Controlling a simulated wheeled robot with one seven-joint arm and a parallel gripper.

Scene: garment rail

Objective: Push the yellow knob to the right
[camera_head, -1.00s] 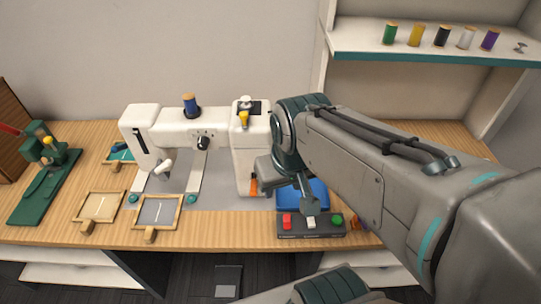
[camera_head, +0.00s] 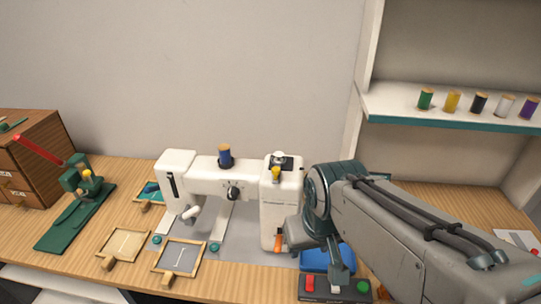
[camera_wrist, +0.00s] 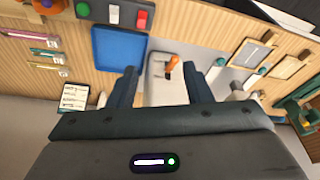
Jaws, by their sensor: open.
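The yellow knob (camera_head: 276,174) sits at the upper front of the right-hand pillar of the white sewing machine (camera_head: 283,215), just below a dark panel on its top. My gripper (camera_wrist: 168,75) is open and empty in the wrist view, its two dark fingers apart. The sewing machine's pillar and its orange lever (camera_wrist: 172,63) show between and beyond the fingers; the lever also shows low on the pillar in the head view (camera_head: 278,242). My arm is to the right of the machine in the head view. I cannot make out the yellow knob in the wrist view.
A blue tray (camera_head: 313,261) and a control box with red, white and green buttons (camera_head: 333,288) lie right of the machine, partly behind my arm. A blue spool (camera_head: 225,155) stands on top of the machine. A green press (camera_head: 80,190) stands at left.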

